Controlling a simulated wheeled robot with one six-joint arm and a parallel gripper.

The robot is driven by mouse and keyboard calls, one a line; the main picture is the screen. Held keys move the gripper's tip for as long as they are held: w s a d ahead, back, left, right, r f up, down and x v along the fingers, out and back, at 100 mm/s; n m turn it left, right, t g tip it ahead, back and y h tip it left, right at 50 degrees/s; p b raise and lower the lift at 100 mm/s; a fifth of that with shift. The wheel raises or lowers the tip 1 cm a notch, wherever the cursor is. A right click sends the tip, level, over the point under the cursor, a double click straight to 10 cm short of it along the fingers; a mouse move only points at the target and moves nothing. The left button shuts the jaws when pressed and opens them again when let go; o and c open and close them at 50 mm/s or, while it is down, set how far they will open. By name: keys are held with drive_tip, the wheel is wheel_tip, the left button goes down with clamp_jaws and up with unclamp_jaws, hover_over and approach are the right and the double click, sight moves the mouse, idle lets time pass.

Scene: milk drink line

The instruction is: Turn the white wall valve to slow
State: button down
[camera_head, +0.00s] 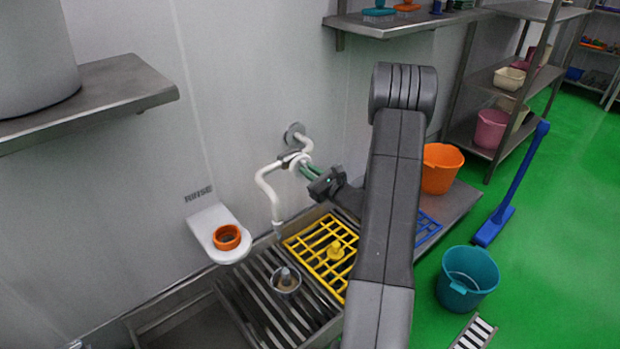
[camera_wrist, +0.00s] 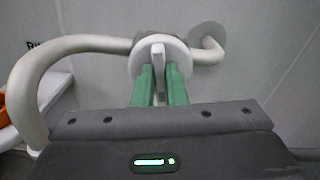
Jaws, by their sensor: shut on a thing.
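The white wall valve (camera_wrist: 172,47) shows in the wrist view as a round white disc with a narrow upright handle, on a bent white pipe (camera_wrist: 85,43). My gripper (camera_wrist: 160,85) has green fingers, shut on the valve's handle from both sides. In the head view the valve (camera_head: 291,157) sits on the pipe by the wall, and my gripper (camera_head: 304,168) reaches it from the right. The handle's lower part is hidden between the fingers. I see no speed marks, so I cannot tell which setting it stands at.
Below the pipe are a metal cup (camera_head: 286,284) on a slatted drain and a yellow rack (camera_head: 305,246). An orange ring (camera_head: 227,237) sits on a white wall holder (camera_head: 203,222) marked RINSE. An orange bucket (camera_head: 441,168) stands right of my arm; a teal bucket (camera_head: 468,279) is on the floor.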

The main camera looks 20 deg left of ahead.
drive_tip(key=n+b, duration=0.3)
drive_tip(key=shift+s+f+b, duration=0.1)
drive_tip(key=shift+f+b, duration=0.05)
drive_tip(key=shift+b, duration=0.15)
idle(0.4)
drive_tip(key=c, duration=1.5)
unclamp_jaws()
drive_tip(key=shift+o, duration=0.2)
drive_tip(key=p+v, duration=0.2)
drive_tip(key=v, duration=1.1)
drive_tip(key=shift+s+d+p, duration=0.25)
drive_tip(key=shift+s+p, duration=0.05)
